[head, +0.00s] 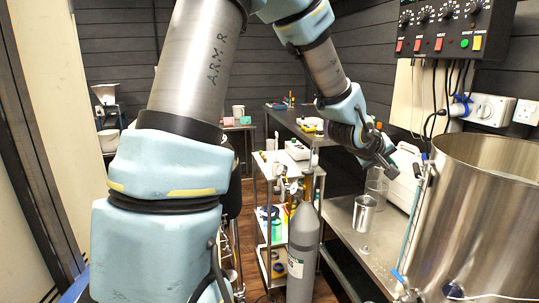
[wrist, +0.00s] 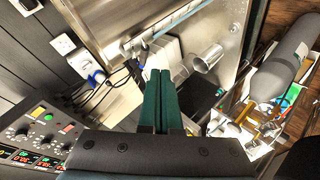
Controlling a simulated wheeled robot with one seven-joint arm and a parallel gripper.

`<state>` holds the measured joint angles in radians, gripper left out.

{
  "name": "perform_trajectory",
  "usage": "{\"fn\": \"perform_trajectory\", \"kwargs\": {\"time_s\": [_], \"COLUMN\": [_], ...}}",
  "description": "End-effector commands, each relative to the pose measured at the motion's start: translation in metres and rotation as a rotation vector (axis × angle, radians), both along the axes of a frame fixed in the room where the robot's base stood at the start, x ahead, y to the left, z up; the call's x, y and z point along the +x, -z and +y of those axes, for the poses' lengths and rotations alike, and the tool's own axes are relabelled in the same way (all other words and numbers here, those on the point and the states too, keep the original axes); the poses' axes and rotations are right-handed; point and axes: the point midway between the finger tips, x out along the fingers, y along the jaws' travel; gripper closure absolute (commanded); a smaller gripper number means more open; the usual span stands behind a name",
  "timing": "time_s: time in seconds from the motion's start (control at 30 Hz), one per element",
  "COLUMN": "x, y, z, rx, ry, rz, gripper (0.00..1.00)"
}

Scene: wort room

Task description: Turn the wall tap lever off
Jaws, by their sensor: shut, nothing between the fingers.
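I cannot make out a wall tap or its lever in either view. My gripper (head: 384,160) hangs in the middle right of the head view, above the steel bench and left of the large steel vessel. In the wrist view my gripper (wrist: 160,73) shows two dark green fingers lying side by side, shut and empty. My arm covers much of the left and centre of the head view.
The large steel vessel (head: 480,220) stands at right, with a control panel (head: 450,25) and sockets (head: 490,110) on the wall above. A steel jug (head: 364,213) stands on the bench (head: 340,215). A grey gas cylinder (head: 302,250) stands left of the bench.

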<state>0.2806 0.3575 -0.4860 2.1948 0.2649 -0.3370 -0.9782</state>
Motion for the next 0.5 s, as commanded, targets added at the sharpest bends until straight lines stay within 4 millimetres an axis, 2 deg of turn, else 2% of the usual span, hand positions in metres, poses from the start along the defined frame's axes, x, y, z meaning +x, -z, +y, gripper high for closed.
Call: {"fn": "perform_trajectory", "kwargs": {"time_s": [0.03, 0.13, 0.23, 0.3, 0.4, 0.5], "x": [0.008, 0.013, 0.006, -0.006, -0.034, -0.067], "y": [0.011, 0.032, 0.049, 0.058, 0.068, 0.075], "z": [0.037, 0.107, 0.178, 0.227, 0.289, 0.335], "rx": [0.097, 0.288, 0.462, 0.571, 0.693, 0.771], "ry": [-0.026, -0.051, -0.063, -0.061, -0.044, -0.010], "rz": [-0.010, -0.007, 0.030, 0.075, 0.161, 0.252], "gripper": [1.00, 1.00, 1.00, 1.00, 1.00, 1.00]}}
